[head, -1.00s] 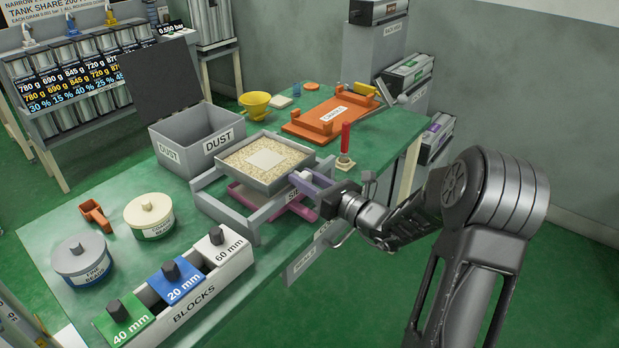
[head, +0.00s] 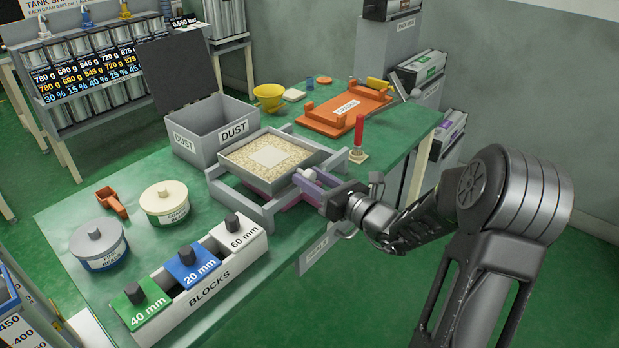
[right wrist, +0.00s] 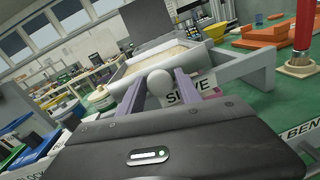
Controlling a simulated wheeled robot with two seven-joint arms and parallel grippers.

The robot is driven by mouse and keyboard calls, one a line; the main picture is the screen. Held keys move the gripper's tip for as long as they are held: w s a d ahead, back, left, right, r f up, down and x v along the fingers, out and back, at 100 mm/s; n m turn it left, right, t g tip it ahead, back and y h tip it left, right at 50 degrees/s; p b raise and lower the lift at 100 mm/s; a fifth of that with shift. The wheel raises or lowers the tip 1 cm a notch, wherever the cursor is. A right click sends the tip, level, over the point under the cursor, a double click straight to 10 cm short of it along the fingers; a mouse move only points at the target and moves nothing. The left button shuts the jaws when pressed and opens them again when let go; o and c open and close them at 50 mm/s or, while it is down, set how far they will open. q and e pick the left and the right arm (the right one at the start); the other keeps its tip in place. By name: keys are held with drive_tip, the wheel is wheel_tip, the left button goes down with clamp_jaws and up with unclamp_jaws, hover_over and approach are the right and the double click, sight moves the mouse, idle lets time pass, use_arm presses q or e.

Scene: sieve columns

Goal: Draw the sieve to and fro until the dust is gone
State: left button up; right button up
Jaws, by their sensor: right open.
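The sieve (head: 237,164) is a square grey tray of pale grains with a lighter square patch in the middle. It rests in a grey frame (head: 236,200) on the green table, above a partly hidden pink tray (head: 256,188). My right gripper (head: 308,178) is at the sieve's near right side. Its purple fingers are open on either side of a white knob, which shows clearly between them in the right wrist view (right wrist: 159,83). I cannot tell whether the fingers touch it. My left gripper is not in view.
A grey dust box (head: 212,147) with its lid up stands just behind the frame. A blocks holder (head: 213,287) and two lidded tins (head: 165,203) stand at the front left. A red-handled tool (head: 359,133) and an orange tray (head: 345,112) are behind my right gripper.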

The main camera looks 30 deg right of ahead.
drive_tip(key=s+d, duration=0.1)
drive_tip(key=s, duration=0.6)
drive_tip(key=shift+d, duration=0.15)
drive_tip(key=p, duration=0.5)
drive_tip(key=shift+w, duration=0.1)
drive_tip(key=w, duration=0.3)
drive_tip(key=w+a+p, duration=0.1)
drive_tip(key=w, duration=0.3)
drive_tip(key=shift+w+a, duration=0.2)
drive_tip(key=shift+w, duration=0.05)
